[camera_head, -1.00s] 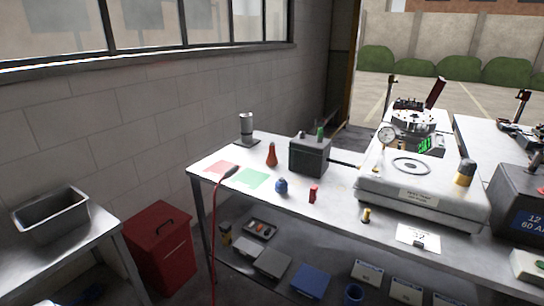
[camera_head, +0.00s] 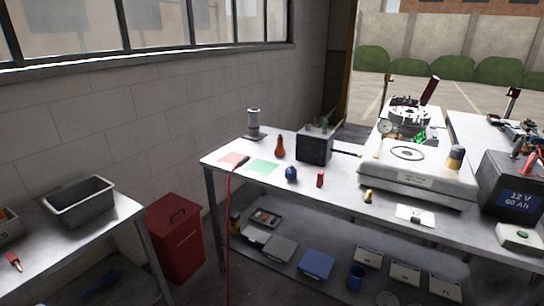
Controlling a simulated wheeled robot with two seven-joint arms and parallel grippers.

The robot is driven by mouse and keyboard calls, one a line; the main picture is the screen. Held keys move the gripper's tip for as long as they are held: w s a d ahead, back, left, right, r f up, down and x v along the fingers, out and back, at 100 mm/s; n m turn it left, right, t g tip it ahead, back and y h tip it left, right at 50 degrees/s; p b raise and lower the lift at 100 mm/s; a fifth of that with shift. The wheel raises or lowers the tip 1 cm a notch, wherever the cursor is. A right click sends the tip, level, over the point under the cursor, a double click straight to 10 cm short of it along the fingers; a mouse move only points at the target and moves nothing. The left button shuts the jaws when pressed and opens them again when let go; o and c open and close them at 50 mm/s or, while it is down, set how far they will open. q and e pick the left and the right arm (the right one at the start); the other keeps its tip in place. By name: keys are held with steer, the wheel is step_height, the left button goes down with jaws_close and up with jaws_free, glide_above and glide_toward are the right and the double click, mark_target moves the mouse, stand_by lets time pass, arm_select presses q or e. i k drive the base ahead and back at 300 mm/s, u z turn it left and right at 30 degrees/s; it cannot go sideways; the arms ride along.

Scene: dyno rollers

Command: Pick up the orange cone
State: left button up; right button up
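A small orange-red, cone-like object (camera_head: 280,147) stands upright on the far left part of the metal workbench (camera_head: 330,198). It is between the green mat and the dark grey box. Nothing touches it, and its full height shows. Neither of my grippers is in view.
Near the cone are a green mat (camera_head: 262,167), a red mat (camera_head: 233,160), a blue round object (camera_head: 291,174), a red cylinder (camera_head: 320,179) and a dark box (camera_head: 314,147). A red cable (camera_head: 231,230) hangs off the bench's left end. A red bin (camera_head: 176,240) stands on the floor.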

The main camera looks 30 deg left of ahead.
mark_target(280, 151)
steer(key=u, duration=0.45)
steer(key=i, duration=0.95)
steer(key=z, duration=0.5)
